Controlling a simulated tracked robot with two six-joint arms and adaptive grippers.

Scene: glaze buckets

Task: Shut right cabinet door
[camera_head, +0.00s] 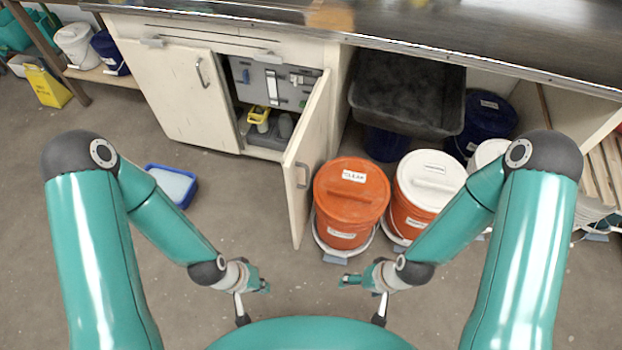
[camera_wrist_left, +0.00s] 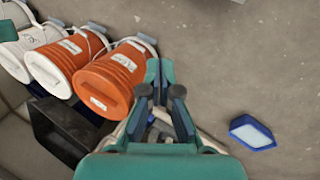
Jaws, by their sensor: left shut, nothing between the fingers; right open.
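The right cabinet door (camera_head: 308,155) is cream-coloured and stands wide open, swung out from the cabinet toward me, with a handle on its face. The left cabinet door (camera_head: 180,92) is shut. My left gripper (camera_head: 264,286) is in front of the open door's lower edge, nearer to me and apart from it. It is shut and empty, and also shows in the left wrist view (camera_wrist_left: 166,75). My right gripper (camera_head: 347,281) is open and empty, in front of the orange bucket. In the left wrist view I cannot make out the door clearly.
An orange lidded bucket (camera_head: 350,195) stands close to the right of the open door, with a white-lidded bucket (camera_head: 430,185) beside it. A black tub (camera_head: 405,100) is behind them. A blue tray (camera_head: 170,186) lies on the floor at left. Floor left of the door is mostly clear.

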